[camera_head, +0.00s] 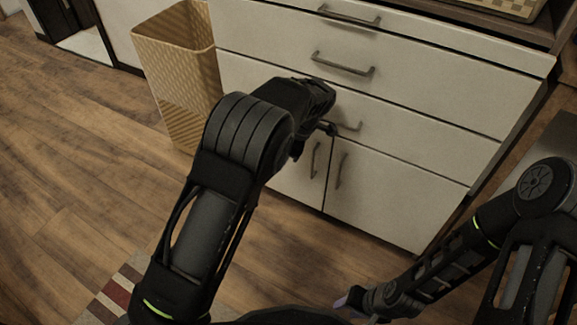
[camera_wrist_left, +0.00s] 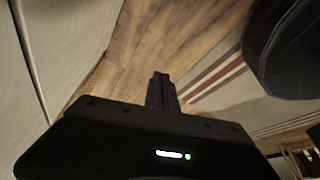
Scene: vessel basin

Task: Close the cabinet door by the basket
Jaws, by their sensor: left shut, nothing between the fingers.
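The white cabinet has two lower doors. The left door (camera_head: 299,187), on the basket's side, is partly hidden behind my left arm. It looks flush or nearly flush with the right door (camera_head: 385,195); a small gap cannot be ruled out. The woven tan basket (camera_head: 175,55) stands on the floor left of the cabinet. My left gripper (camera_head: 328,128) is in front of the cabinet near the tops of the doors; contact cannot be told. Its fingers show together and empty in the left wrist view (camera_wrist_left: 161,91). My right gripper (camera_head: 352,300) is low, away from the cabinet, its jaws unclear.
Drawers with bar handles sit above the doors, including the upper drawer (camera_head: 400,75). Wooden floor (camera_head: 70,160) is clear at the left. A striped rug (camera_head: 118,290) lies near the bottom, also visible in the left wrist view (camera_wrist_left: 220,80).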

